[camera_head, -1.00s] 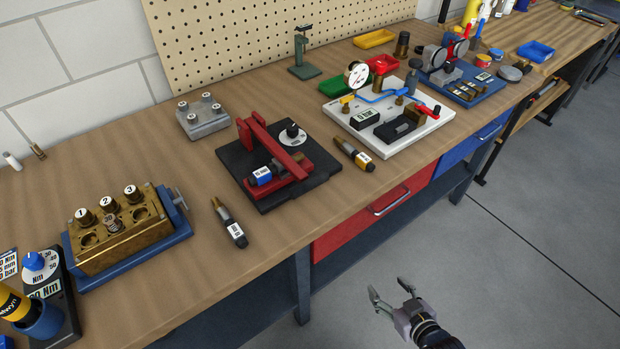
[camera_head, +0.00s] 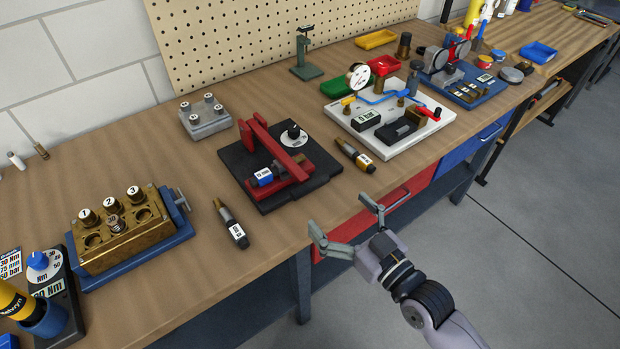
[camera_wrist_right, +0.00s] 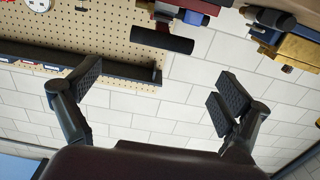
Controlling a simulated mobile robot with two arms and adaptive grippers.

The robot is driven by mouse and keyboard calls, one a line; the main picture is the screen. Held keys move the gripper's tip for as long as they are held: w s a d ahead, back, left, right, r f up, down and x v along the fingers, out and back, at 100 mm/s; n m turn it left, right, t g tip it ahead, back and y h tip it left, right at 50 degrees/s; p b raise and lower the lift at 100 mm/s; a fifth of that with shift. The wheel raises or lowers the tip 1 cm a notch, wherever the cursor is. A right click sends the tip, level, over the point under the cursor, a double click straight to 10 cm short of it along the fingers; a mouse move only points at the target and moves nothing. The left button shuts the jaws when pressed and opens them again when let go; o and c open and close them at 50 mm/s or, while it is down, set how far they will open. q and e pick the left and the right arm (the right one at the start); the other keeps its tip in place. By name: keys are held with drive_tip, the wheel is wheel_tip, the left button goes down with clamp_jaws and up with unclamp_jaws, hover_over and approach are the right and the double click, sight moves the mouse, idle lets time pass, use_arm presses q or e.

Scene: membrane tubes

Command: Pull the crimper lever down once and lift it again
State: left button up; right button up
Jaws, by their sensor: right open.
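The crimper (camera_head: 255,190) is a red device on a black base plate in the middle of the bench in the head view. Its red lever (camera_head: 275,147) slants from the upright at the back left down toward the front right. A part with a blue label (camera_head: 262,177) lies under the lever side. My right gripper (camera_head: 342,220) is open and empty at the bench's front edge, to the lower right of the crimper and apart from it. In the right wrist view its two fingers (camera_wrist_right: 155,95) are wide apart with nothing between them. My left gripper is not in view.
A dark tube with a white label (camera_head: 232,226) lies left of the crimper, and another tube (camera_head: 354,155) lies right of it. A brass block on a blue base (camera_head: 125,240) stands at left. A white test board (camera_head: 388,115) stands at right. Bare wood lies in front of the crimper.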

sight(311, 184)
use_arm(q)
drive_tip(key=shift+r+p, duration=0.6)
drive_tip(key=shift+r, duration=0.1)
use_arm(e)
drive_tip(key=x, duration=1)
